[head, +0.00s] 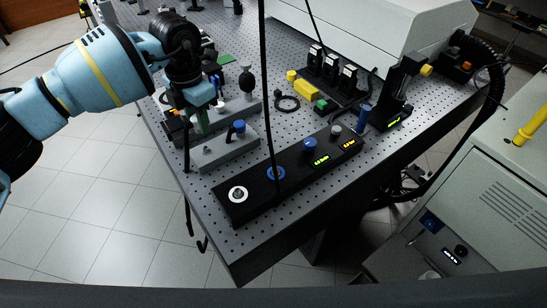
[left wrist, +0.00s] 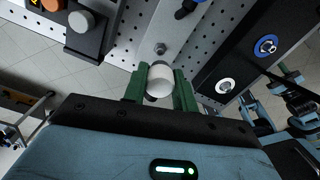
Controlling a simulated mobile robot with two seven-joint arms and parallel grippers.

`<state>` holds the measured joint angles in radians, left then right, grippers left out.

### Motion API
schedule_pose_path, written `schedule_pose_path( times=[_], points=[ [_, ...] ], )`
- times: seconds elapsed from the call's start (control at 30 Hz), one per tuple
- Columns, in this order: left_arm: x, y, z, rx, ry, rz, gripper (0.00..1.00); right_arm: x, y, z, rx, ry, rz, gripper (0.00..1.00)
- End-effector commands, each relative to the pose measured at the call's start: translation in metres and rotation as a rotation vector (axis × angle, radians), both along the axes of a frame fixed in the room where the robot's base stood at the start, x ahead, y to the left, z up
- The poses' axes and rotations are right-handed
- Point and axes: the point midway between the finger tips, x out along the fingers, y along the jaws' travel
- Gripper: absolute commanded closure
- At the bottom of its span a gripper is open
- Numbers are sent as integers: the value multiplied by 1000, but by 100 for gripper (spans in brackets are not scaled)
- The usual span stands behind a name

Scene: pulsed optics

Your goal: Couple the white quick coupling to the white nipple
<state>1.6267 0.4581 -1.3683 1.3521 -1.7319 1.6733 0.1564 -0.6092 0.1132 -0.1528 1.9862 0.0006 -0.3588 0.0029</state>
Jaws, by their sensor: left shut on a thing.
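My left gripper (head: 201,130) has green fingers and points down above the grey rack (head: 232,151). In the left wrist view the gripper (left wrist: 160,90) is shut on the white quick coupling (left wrist: 159,79), a short white cylinder between the fingers. The head view does not show the coupling clearly. The white nipple (head: 238,194) stands in a white ring at the near left end of the black panel (head: 300,167). It also shows in the left wrist view (left wrist: 225,86), right of the held coupling and apart from it.
A blue-ringed nipple (head: 276,173) sits beside the white one. A blue coupling (head: 239,127) stands on the rack, near a bare peg (head: 207,150). A black cable (head: 266,80) hangs across the view towards the panel. Blue and grey knobs rise farther along it.

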Motion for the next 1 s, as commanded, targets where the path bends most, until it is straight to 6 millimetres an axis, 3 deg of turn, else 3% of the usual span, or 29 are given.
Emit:
schedule_pose_path(
  times=[0.2, 0.37, 1.0],
  points=[
    [-1, 1, -1, 0, 1, -25, 100, -1, -1, -1, -3, 1, 3, 64],
    [-8, 6, 0, 1, -3, -201, 100, -1, -1, -1, -4, 2, 4, 64],
    [-78, 39, 4, 8, -7, -1588, 100, -4, -2, -5, -5, 10, 3, 64]
  ],
)
